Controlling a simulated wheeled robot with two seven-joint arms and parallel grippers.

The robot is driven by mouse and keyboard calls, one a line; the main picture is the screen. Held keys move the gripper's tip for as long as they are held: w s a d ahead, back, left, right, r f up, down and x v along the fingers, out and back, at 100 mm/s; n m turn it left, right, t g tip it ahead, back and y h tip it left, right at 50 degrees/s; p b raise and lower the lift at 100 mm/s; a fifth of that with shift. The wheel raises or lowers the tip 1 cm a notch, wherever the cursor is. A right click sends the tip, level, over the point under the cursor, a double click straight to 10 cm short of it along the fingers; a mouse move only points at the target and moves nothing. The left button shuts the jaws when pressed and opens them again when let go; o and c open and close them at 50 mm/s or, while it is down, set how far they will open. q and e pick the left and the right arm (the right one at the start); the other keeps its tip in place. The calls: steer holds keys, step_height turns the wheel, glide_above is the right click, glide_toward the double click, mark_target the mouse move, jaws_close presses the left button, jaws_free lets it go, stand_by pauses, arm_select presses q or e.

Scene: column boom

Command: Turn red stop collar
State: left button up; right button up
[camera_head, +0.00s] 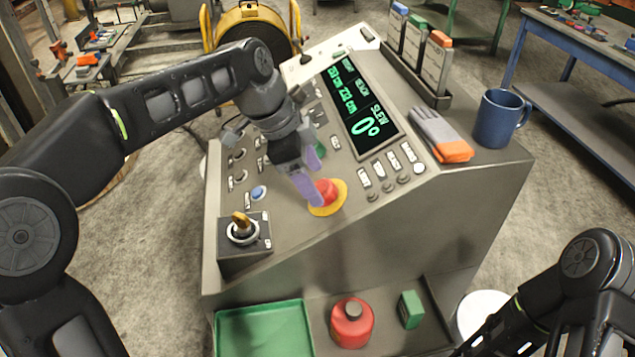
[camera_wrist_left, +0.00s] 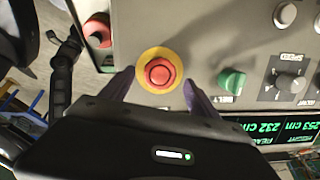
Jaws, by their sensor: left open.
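The red stop collar (camera_head: 327,191) is a round red knob on a yellow ring, set in the sloped face of the grey console (camera_head: 400,225). In the left wrist view the red knob (camera_wrist_left: 160,72) sits in the gap between my fingers. My left gripper (camera_head: 312,178) has purple fingers and reaches down over the knob, partly covering it in the head view. Its fingers (camera_wrist_left: 158,88) are apart, one on each side of the yellow ring, with nothing held. Whether they touch the knob is not clear. My right arm (camera_head: 590,265) is at the lower right; its fingers are not clear.
A green switch (camera_wrist_left: 230,82) is close beside the right finger in the wrist view. A glove (camera_head: 440,135) and a blue mug (camera_head: 500,118) are on top. A red jug (camera_head: 352,322) is on the shelf below.

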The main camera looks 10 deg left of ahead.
arm_select(q)
steer(key=shift+x, duration=1.35)
steer(key=c, duration=1.4)
